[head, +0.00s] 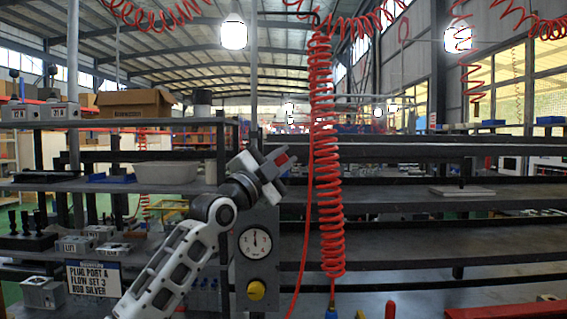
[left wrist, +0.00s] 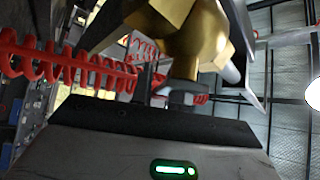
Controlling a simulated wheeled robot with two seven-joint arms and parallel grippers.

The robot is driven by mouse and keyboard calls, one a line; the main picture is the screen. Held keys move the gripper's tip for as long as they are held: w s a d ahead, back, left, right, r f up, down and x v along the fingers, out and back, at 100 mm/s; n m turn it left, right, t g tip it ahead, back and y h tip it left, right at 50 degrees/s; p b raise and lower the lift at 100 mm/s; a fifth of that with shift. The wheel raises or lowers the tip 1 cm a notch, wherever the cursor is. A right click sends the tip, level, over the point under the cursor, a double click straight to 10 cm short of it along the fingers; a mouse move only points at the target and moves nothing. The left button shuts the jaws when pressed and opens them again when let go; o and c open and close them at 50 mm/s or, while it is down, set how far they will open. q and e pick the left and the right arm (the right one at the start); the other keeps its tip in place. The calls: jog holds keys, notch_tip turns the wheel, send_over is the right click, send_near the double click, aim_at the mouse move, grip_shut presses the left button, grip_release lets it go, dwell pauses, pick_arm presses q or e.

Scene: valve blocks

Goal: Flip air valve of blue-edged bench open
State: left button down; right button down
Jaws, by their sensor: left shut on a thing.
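My left gripper (head: 274,172) is raised at the top of the grey gauge panel (head: 272,222) and is shut. A red piece (head: 281,159), apparently the valve's handle, shows at its fingertips. In the left wrist view, a brass valve body (left wrist: 195,32) is close in front of the camera, between the dark finger shapes. The fingers hide most of the valve in the head view, so I cannot tell the handle's exact angle. The blue edge of the bench is not clear. My right gripper is not in view.
The panel carries a round gauge (head: 255,243) and a yellow knob (head: 256,290). A coiled red hose (head: 328,150) hangs just right of my left gripper. Shelves with valve blocks and a white bin (head: 166,172) stand at left. Mostly bare shelves (head: 420,240) are at right.

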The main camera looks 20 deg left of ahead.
pick_arm(q)
jog(key=c, duration=1.4)
grip_release()
jog(key=shift+o, duration=0.2)
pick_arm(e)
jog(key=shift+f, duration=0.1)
